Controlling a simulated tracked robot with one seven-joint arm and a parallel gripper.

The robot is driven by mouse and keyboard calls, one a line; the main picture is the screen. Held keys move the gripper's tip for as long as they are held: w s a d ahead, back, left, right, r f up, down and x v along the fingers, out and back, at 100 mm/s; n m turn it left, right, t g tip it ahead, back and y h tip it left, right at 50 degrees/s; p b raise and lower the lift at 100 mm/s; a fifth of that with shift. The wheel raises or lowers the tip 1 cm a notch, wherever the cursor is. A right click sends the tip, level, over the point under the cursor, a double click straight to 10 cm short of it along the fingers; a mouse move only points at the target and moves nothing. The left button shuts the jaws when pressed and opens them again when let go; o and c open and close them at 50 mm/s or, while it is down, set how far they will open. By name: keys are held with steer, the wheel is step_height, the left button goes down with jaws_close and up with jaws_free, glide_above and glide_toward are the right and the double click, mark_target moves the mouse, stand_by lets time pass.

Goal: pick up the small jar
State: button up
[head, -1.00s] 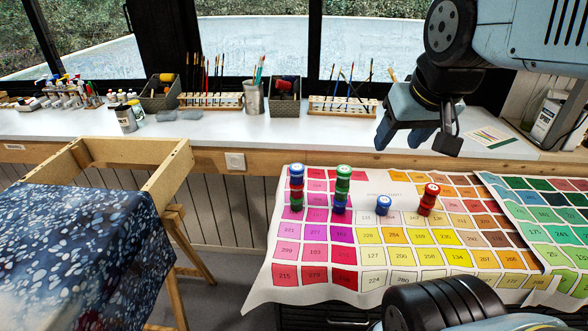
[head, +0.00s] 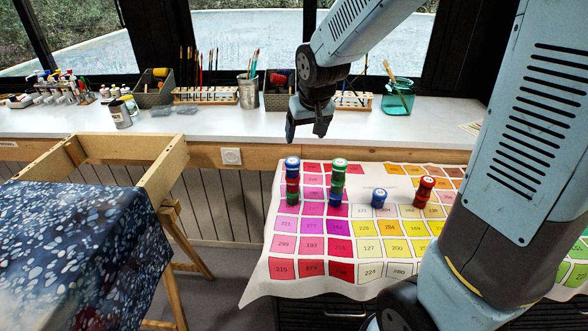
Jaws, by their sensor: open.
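A single small blue jar (head: 379,199) with a pale lid stands upright on the colour-chart cloth. Other small jars stand in stacks beside it: a blue-topped stack (head: 292,181) at the left, a green-topped stack (head: 338,182) nearer, and a shorter red stack (head: 424,192) just to its right. My gripper (head: 306,134) is open and empty, with its fingers pointing down. It appears above and behind the stacks, near the white counter's front edge in the picture, apart from every jar.
The colour-chart cloth (head: 310,270) covers the table. A wooden frame draped with speckled blue cloth (head: 80,250) stands at the left. The white counter (head: 215,125) behind holds brushes, a metal cup (head: 248,92), paint bottles and a teal glass jar (head: 398,97).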

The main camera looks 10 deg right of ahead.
mark_target(293, 162)
steer(key=x, duration=0.4)
steer(key=a+x, duration=0.1)
steer(key=x, duration=0.6)
steer(key=shift+w+a+f, duration=0.15)
steer(key=shift+w+a, duration=0.2)
steer(key=shift+a, duration=0.1)
steer(key=shift+x, duration=2.65)
steer(key=shift+s+d, duration=0.15)
steer(key=shift+s, duration=0.05)
steer(key=c, duration=1.1)
